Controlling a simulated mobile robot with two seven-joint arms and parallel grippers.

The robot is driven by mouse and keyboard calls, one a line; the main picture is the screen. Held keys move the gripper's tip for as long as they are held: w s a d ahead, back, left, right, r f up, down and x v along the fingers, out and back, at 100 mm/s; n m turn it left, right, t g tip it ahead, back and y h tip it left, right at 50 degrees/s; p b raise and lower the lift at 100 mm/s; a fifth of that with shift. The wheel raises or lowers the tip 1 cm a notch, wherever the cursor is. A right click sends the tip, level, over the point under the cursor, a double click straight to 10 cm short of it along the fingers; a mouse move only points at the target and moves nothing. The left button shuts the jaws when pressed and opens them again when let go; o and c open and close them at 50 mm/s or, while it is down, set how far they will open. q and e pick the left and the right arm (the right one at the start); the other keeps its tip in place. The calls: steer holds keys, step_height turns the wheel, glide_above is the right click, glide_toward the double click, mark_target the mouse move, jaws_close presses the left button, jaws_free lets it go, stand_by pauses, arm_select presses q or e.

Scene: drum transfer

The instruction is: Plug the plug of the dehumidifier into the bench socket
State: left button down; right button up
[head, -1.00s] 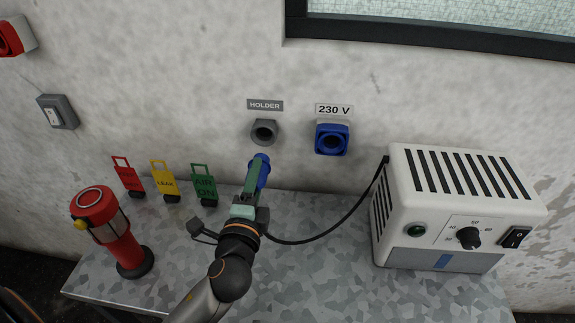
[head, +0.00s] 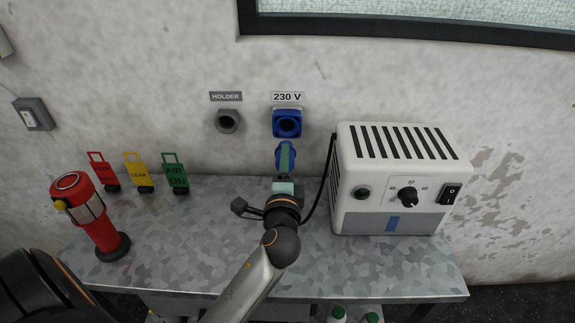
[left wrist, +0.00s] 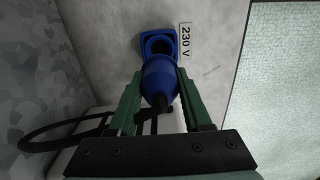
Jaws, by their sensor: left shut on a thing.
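The blue plug (head: 285,152) is in my left gripper (head: 284,168), between its green fingers. In the left wrist view the plug (left wrist: 160,80) sits between both fingers (left wrist: 158,92), its cable at the near end. The blue bench socket (head: 287,122) is on the wall under the 230 V label. The plug is just below and in front of it in the head view, and a small gap seems to show. In the left wrist view the plug's front overlaps the socket (left wrist: 158,42), so contact is hard to judge. The white dehumidifier (head: 392,180) stands at the right. My right gripper is not seen.
A grey holder (head: 228,121) is on the wall left of the socket. Red, yellow and green tags (head: 175,173) and a red lantern (head: 92,215) stand on the left of the metal bench (head: 180,260). The black cable (head: 318,195) runs to the dehumidifier.

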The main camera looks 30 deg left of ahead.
arm_select(q)
steer(key=x, duration=0.6)
steer(key=shift+w+a, duration=0.25)
steer(key=shift+w, duration=0.05)
stand_by(1.9)
steer(key=shift+x, duration=1.85)
steer(key=shift+c, duration=1.3)
jaws_free()
steer(key=shift+r, duration=0.1)
steer(key=b+v, duration=0.1)
steer(key=v, duration=1.1)
steer(key=shift+s+d, duration=0.15)
